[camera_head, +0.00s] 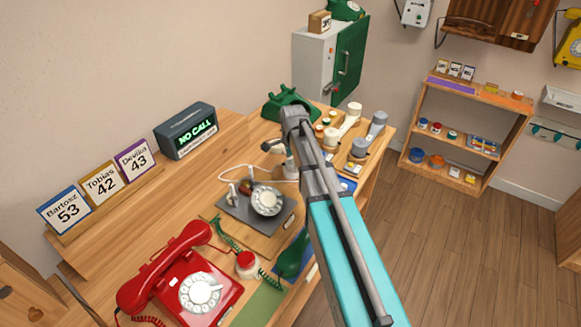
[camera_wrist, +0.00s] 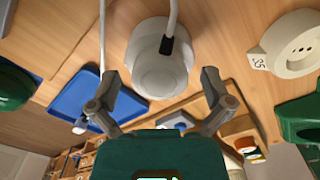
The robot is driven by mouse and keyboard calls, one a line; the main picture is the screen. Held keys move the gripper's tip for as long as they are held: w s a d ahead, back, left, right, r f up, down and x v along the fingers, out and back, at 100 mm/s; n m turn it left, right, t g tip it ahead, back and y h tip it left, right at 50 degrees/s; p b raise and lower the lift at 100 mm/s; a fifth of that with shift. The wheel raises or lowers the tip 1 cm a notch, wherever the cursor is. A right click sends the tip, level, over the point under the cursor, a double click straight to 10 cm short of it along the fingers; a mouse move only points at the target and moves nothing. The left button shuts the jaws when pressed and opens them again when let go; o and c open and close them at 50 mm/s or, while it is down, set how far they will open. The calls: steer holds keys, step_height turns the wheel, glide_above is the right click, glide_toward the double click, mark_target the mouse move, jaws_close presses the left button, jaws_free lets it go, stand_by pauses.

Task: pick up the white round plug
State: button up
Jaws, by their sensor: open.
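The white round plug (camera_wrist: 160,70), with a black cable sleeve and a white cord, is in the upper middle of the wrist view. My gripper (camera_wrist: 162,98) is open, its two fingers spread wide to the left and right of the plug's lower part. I see no clear contact between fingers and plug. In the head view my gripper (camera_head: 279,150) is over the far part of the desk, and the plug (camera_head: 291,171) shows only partly beside my arm. A white cord loops from it to the left, towards the grey dial unit (camera_head: 240,213).
A cream round socket (camera_wrist: 292,45) and a green object (camera_wrist: 302,118) lie to the right in the wrist view. A blue tray (camera_wrist: 68,104) is at left.

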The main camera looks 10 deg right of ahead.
stand_by(0.5)
steer(key=c, duration=1.1)
